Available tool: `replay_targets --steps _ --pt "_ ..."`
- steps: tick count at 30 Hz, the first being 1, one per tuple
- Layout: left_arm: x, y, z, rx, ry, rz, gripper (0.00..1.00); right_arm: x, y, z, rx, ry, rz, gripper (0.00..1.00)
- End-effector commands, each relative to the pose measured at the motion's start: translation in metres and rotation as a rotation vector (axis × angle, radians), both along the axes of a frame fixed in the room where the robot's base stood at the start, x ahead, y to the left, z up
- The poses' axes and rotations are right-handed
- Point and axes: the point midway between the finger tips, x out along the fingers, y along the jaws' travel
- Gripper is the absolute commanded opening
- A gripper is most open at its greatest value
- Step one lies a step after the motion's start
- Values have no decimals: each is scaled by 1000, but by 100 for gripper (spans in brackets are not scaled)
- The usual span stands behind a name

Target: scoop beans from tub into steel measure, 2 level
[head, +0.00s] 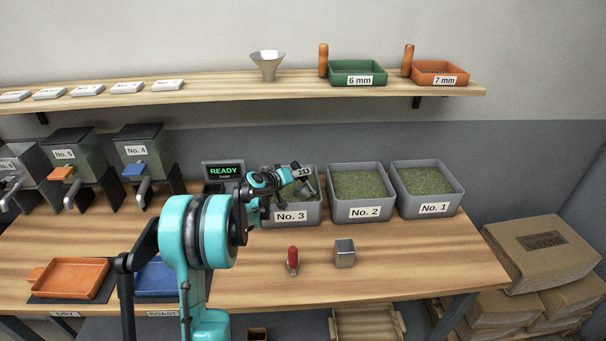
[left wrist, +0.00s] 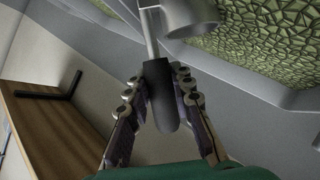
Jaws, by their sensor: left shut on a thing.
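My left gripper (head: 292,180) is over the grey tub labelled No. 3 (head: 291,217), which holds green beans (head: 292,194). In the left wrist view, the gripper (left wrist: 158,92) is shut on the black handle of a metal scoop (left wrist: 161,100). The scoop's bowl (left wrist: 190,14) is near the beans (left wrist: 270,40) at the top. I cannot tell whether the bowl holds beans. A square steel measure (head: 344,258) stands on the bench in front of the tubs; its inside is unclear. My right gripper is out of view.
Tubs No. 2 (head: 365,213) and No. 1 (head: 435,209) stand to the right. A red-handled tool (head: 292,259) stands left of the measure. A display reading READY (head: 224,171) is beside tub No. 3. Orange (head: 70,278) and blue (head: 158,278) trays lie at left. A shelf (head: 220,86) runs above.

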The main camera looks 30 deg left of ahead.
Motion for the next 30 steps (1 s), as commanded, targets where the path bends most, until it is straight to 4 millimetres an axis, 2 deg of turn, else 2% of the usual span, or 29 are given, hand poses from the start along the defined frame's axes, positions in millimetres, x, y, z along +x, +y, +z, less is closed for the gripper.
replay_targets --steps 8,17,21,30 --pt "0 9 -24 -1 -1 1 0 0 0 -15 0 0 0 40" --pt "0 30 -17 35 -1 2 0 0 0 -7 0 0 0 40" --pt "0 19 -10 271 -7 -4 0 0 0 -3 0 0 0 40" --pt "0 9 3 440 -9 -1 0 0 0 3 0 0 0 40"
